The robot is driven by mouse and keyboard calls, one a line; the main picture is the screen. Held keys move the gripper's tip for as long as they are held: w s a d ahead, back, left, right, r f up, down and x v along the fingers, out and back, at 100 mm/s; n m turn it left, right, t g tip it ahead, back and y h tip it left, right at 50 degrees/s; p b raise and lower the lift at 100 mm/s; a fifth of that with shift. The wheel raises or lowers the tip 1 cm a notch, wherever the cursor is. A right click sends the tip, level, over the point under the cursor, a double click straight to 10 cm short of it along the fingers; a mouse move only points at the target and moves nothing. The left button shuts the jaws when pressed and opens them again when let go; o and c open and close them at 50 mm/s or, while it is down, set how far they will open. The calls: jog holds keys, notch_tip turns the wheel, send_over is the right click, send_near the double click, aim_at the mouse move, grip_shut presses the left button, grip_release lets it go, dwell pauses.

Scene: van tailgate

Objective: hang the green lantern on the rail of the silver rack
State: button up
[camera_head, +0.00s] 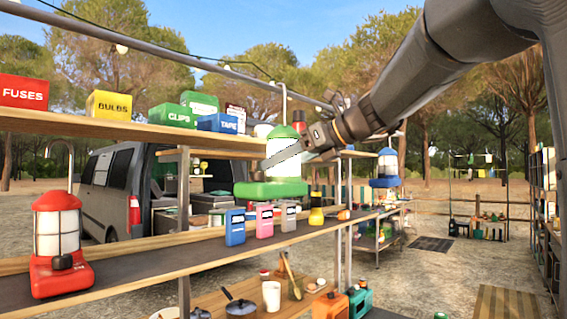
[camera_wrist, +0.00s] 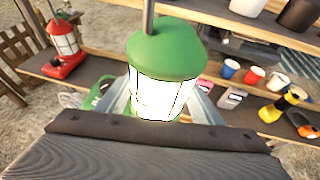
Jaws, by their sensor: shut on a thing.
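The green lantern (camera_head: 270,190) has a green cap and base, a white lit body and a tall thin hook (camera_head: 283,100). It is upright in my gripper (camera_head: 290,152), which is shut on its body. In the wrist view the lantern (camera_wrist: 165,50) fills the middle, with my gripper's fingers (camera_wrist: 160,103) on either side of it. A grey rail (camera_head: 190,62) runs above the shelves. In the head view the hook's top overlaps the rail; I cannot tell whether it is over, in front of or behind it. The hook's top is out of the wrist view.
A red lantern (camera_head: 57,240) stands on the lower shelf (camera_head: 150,262) at left. Boxes, including a yellow one (camera_head: 108,104), line the upper shelf (camera_head: 60,122). Small coloured containers (camera_head: 264,222) stand below the green lantern. A blue lantern (camera_head: 386,168) is farther right.

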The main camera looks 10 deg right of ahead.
jog(key=o, duration=1.8)
